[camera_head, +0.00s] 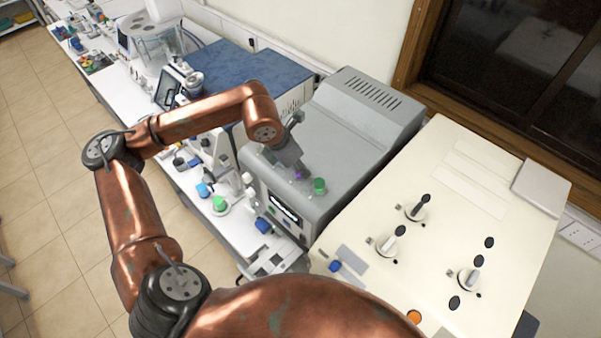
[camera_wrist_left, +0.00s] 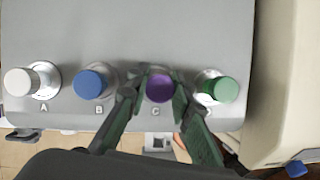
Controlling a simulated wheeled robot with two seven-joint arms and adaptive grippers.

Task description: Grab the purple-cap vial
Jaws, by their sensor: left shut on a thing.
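The purple-cap vial (camera_wrist_left: 160,88) stands in the slot marked C on top of a grey machine (camera_wrist_left: 150,30), in the left wrist view. My left gripper (camera_wrist_left: 155,95) has one finger on each side of the purple cap and is shut on it. In the head view the purple cap (camera_head: 298,175) shows only as a small patch beside my left gripper (camera_head: 297,168). The vial's body is hidden below the cap. My right gripper is not in view.
In the left wrist view, a white-cap vial (camera_wrist_left: 20,82) and a blue-cap vial (camera_wrist_left: 89,84) stand left of the purple one. A green-cap vial (camera_wrist_left: 223,90) stands close on its right. A cream machine (camera_head: 480,190) with knobs stands right of the grey machine.

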